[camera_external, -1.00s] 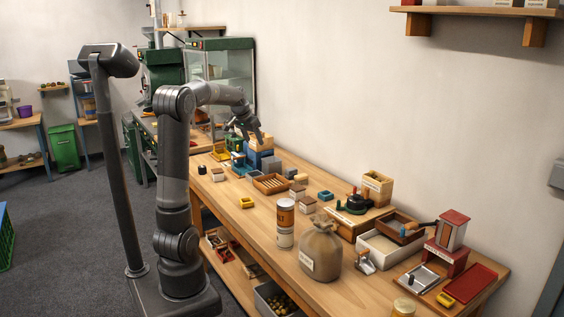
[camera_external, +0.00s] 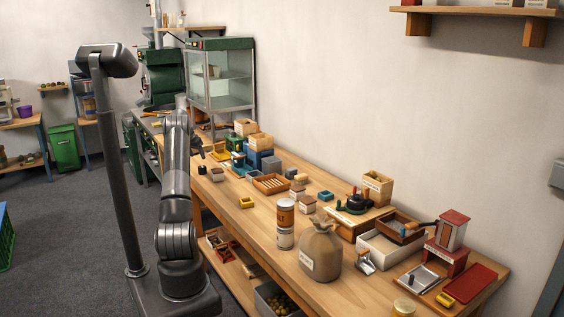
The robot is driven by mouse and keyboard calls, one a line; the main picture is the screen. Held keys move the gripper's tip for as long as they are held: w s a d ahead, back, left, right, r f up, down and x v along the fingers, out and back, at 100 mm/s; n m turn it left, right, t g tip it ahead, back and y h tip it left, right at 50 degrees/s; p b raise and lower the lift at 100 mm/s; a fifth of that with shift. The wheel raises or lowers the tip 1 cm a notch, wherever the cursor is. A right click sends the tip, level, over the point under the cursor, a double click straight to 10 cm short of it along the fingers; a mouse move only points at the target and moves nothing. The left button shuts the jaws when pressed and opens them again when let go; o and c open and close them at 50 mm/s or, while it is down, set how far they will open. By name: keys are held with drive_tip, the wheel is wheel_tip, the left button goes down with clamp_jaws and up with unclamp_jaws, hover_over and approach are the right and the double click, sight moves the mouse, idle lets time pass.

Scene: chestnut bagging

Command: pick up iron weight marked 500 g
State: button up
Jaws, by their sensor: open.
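A small dark block-like piece (camera_external: 202,170) stands on the near left edge of the workbench in the external view. It may be the iron weight, but no 500 g marking is readable at this size. My gripper (camera_external: 197,147) shows only in part, to the right of my raised forearm. It is open, above the bench's left part and higher in the picture than the dark piece, apart from it as far as I can tell. My arm hides part of the bench behind it.
The wooden workbench (camera_external: 275,220) is crowded. A blue-green device (camera_external: 237,163), a slatted wooden tray (camera_external: 271,183), a yellow block (camera_external: 246,202), a tall labelled canister (camera_external: 285,222) and a sack (camera_external: 321,252) stand on it. A glass-fronted cabinet (camera_external: 221,80) stands behind. The bench's near middle has bare room.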

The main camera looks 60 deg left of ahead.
sight(202, 167)
drive_tip(key=x, duration=0.5)
drive_tip(key=shift+a+f, duration=0.1)
drive_tip(key=shift+f, duration=0.1)
drive_tip(key=shift+a+x, duration=0.15)
drive_tip(key=shift+x, duration=1.15)
drive_tip(key=shift+a+x, duration=0.2)
drive_tip(key=shift+x, duration=1.1)
drive_tip(key=shift+c, duration=0.2)
drive_tip(key=shift+r, duration=0.15)
clamp_jaws()
